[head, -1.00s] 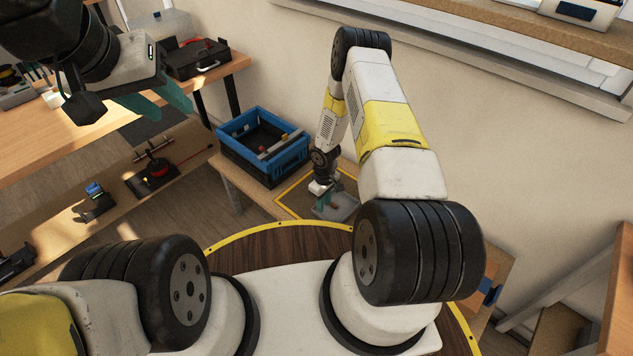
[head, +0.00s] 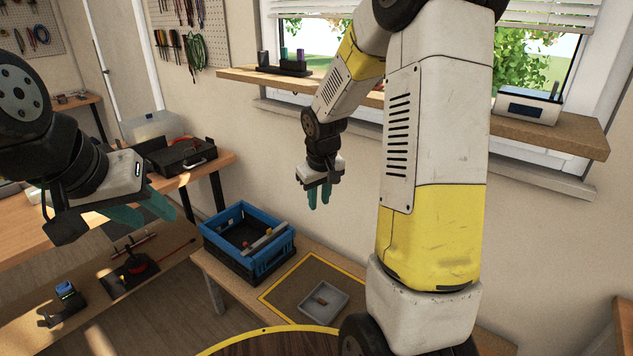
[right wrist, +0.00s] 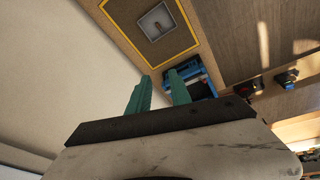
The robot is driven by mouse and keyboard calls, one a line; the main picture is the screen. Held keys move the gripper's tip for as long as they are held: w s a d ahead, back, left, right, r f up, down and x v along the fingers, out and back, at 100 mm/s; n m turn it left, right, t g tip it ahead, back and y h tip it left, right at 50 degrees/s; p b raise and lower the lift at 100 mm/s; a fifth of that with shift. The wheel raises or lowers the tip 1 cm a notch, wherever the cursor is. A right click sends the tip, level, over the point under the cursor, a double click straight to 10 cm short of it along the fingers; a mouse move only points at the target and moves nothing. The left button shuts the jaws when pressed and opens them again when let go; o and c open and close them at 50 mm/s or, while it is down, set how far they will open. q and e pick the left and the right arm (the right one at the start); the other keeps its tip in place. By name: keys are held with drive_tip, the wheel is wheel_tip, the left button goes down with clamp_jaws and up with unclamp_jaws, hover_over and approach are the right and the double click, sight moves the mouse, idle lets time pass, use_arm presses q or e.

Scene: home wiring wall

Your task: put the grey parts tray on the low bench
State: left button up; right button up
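The grey parts tray (head: 341,308) lies flat on the low bench (head: 213,277), inside the yellow outline of a dark mat (head: 286,288). A small brownish item (head: 320,300) lies in it. The tray also shows in the right wrist view (right wrist: 173,29), within the same yellow outline. My right gripper (head: 319,204) is raised well above the bench, apart from the tray. Its teal fingers (right wrist: 158,88) are spread with nothing between them. My left gripper (head: 150,210) hangs at the left, by the workbench, with its fingers apart and empty.
A blue crate (head: 218,247) with several items stands on the bench left of the mat. A window shelf (head: 450,112) juts from the wall behind my right arm. A black case (head: 180,157) sits on the wooden workbench (head: 30,240) at the left.

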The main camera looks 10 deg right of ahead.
drive_tip(key=s+a+r+m+t+y, duration=0.1)
drive_tip(key=s+a+r, duration=0.1)
drive_tip(key=s+r, duration=0.7)
drive_tip(key=s+a+r+m+t+y, duration=0.1)
drive_tip(key=s+r+t, duration=0.1)
drive_tip(key=s+r, duration=0.6)
drive_tip(key=s, duration=0.6)
drive_tip(key=shift+a+r+m+y, duration=0.3)
drive_tip(key=shift+a+r+m, duration=0.05)
drive_tip(key=shift+a+m, duration=0.05)
